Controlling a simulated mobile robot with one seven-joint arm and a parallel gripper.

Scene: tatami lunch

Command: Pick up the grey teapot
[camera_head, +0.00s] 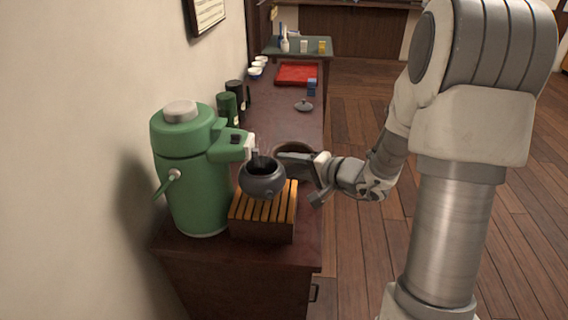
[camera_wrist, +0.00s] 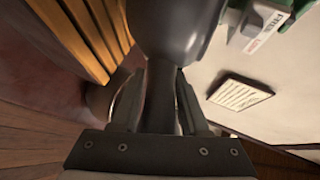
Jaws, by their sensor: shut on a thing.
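The grey teapot (camera_head: 262,183) is round, dark and open at the top. In the head view it shows at the slatted wooden stand (camera_head: 264,222), below the spout of the green air pot (camera_head: 194,180). I cannot tell whether it touches the slats. My gripper (camera_head: 300,172) is at its right side. In the wrist view, the teapot's body (camera_wrist: 176,28) is at the top, and its dark side handle (camera_wrist: 160,88) runs between my two fingers. My gripper is shut on that handle. A small grey lid (camera_head: 304,106) lies apart, farther back on the counter.
The air pot stands close left of the teapot, near the wall. Dark canisters (camera_head: 228,106) stand behind it. A dark round bowl (camera_head: 292,148) is behind my gripper. A red tray (camera_head: 298,74), blue item (camera_head: 311,87) and white cups (camera_head: 256,72) are farther back. Open floor lies right.

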